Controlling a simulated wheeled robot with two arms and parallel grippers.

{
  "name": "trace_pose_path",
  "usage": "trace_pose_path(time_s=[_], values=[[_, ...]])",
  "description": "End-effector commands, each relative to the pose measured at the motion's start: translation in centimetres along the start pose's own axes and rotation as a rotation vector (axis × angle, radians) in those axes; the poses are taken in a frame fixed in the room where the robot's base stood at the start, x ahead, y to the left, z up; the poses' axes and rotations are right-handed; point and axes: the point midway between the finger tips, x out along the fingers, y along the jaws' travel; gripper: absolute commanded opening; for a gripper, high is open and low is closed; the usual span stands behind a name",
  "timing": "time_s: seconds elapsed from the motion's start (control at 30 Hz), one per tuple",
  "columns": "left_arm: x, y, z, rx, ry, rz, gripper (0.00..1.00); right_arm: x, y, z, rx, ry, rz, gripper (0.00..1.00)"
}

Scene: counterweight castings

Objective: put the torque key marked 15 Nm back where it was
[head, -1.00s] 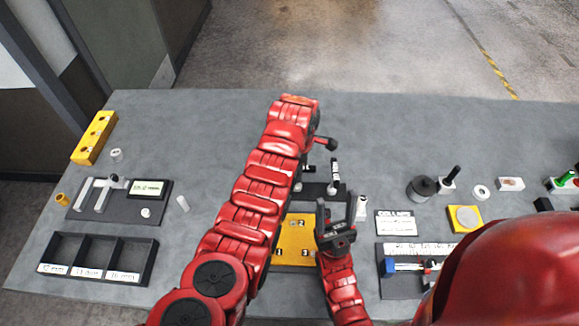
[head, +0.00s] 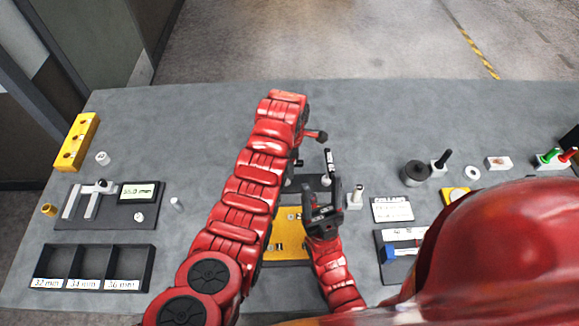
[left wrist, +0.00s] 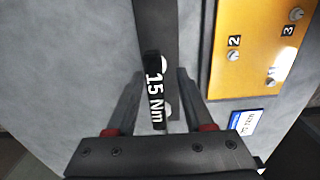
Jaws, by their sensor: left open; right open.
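The torque key marked 15 Nm (left wrist: 157,92) is dark with white lettering. In the head view a dark key with white marks (head: 329,161) stands nearly upright at a dark rack (head: 312,184). In the left wrist view the key shows between the fingers of my left gripper (left wrist: 158,78), which are apart and not closed on it. In the head view my left gripper (head: 310,149) is just left of the key, partly hidden by my arm. My right gripper (head: 322,192) is open and empty, in front of the rack. It hides part of the rack.
A yellow numbered plate (head: 288,238) lies in front of the rack. A white block with a dark-topped pin (head: 355,198) stands close right of my right gripper. A caliper board (head: 110,212) and a three-compartment tray (head: 98,249) are at left. The table's back middle is clear.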

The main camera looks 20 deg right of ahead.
Motion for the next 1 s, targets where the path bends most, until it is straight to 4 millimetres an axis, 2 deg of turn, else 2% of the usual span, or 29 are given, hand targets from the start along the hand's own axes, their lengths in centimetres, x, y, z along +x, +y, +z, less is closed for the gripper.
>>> trace_pose_path(time_s=[0.17, 0.27, 0.3, 0.33, 0.43, 0.7, 1.0], values=[[-2.2, 0.1, 0.0, -0.001, -0.003, 0.008, 0.52, -1.6, -0.1, 0.3, 0.0, 0.0, 0.0, 0.59], [-4.5, 0.2, 0.0, -0.001, -0.003, 0.01, 0.52, -2.8, -0.1, 0.5, 0.0, 0.0, 0.0, 0.59], [-6.3, 0.0, 0.1, 0.002, -0.002, 0.006, 0.52, -1.6, -0.1, 0.3, 0.0, -0.001, 0.0, 0.59], [-7.4, -0.1, 0.2, 0.004, -0.001, 0.003, 0.52, -0.6, 0.0, 0.1, 0.0, -0.001, 0.0, 0.59], [-9.2, -0.1, 0.1, 0.002, 0.0, 0.001, 0.52, 0.9, 0.0, -0.1, 0.0, 0.001, 0.0, 0.59], [-10.8, -0.1, 0.0, 0.001, 0.002, 0.0, 0.52, 1.1, 0.1, -0.2, 0.0, 0.0, 0.0, 0.59], [-10.9, -0.1, 0.0, 0.001, 0.0, 0.001, 0.52, 1.1, 0.1, -0.2, 0.0, 0.0, 0.0, 0.59]])
